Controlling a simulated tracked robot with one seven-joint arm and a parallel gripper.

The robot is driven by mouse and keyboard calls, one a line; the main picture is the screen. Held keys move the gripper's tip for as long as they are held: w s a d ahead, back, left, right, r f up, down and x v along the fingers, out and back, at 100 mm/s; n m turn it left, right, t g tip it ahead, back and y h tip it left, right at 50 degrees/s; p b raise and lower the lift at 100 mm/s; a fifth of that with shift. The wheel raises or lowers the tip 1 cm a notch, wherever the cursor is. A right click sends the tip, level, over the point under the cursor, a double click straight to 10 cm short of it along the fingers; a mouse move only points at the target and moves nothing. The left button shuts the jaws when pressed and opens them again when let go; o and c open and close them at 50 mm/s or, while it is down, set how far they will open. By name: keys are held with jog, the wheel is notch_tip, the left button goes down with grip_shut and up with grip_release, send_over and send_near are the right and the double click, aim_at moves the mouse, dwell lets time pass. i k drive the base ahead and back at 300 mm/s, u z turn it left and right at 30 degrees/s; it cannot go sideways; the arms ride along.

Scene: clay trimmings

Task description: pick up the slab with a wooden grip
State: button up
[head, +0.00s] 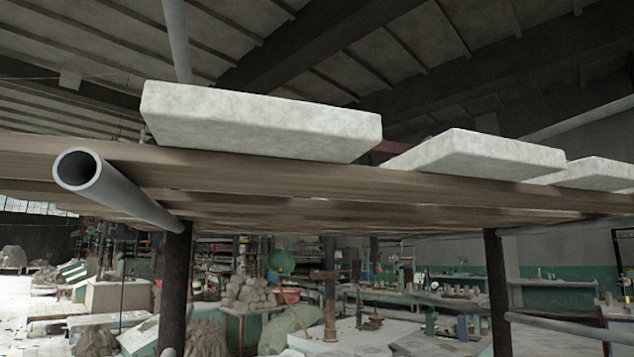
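Several pale grey slabs with rounded edges lie on a wooden plank top seen from slightly below. The largest and nearest slab (255,122) is left of the middle. A second slab (478,155) lies to its right, and a third slab (603,173) is at the right edge. No wooden grip shows clearly on any of them; their top faces are mostly hidden by the low view. A dark reddish piece (396,147) shows between the first two slabs, and I cannot tell what it is. My gripper is not in view.
The plank top (240,180) rests on dark posts, one at left (174,285) and one at right (497,290). An open-ended grey pipe (130,192) juts forward below its left edge. Behind is a cluttered workshop with a rock pile (248,294) and benches.

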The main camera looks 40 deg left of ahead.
aim_at(177, 115)
jog(key=u, duration=0.45)
jog(key=k, duration=1.1)
jog(key=u, duration=0.75)
jog(key=i, duration=1.05)
jog(key=u, duration=0.65)
